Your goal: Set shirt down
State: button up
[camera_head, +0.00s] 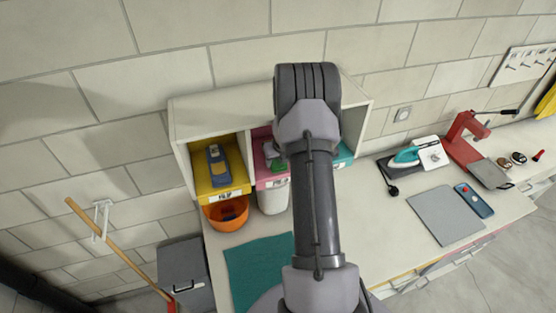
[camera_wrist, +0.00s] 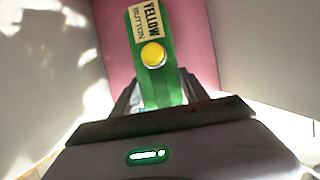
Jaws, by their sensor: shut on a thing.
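A green folded piece, taken as the shirt (camera_wrist: 163,88), shows in the wrist view. It has a cream label reading "YELLOW BUTTON" and a round yellow button. My gripper (camera_wrist: 160,98) is shut on it, a finger at each side. Pink compartment walls (camera_wrist: 198,40) stand behind it. In the head view, green shows in the pink middle bin (camera_head: 263,147) of the white shelf unit (camera_head: 210,110). I cannot tell whether the shirt touches the bin floor.
A yellow bin (camera_head: 204,187) at left holds a blue-grey folded item (camera_head: 217,166). A teal mat (camera_head: 250,270) lies on the table. An iron (camera_head: 405,157) and red press (camera_head: 462,145) stand at right.

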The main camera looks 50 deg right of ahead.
jog(key=shift+s+f, duration=0.1)
jog(key=shift+f, duration=0.3)
jog(key=o, duration=1.4)
jog(key=shift+f, duration=0.15)
jog(key=shift+o, duration=0.2)
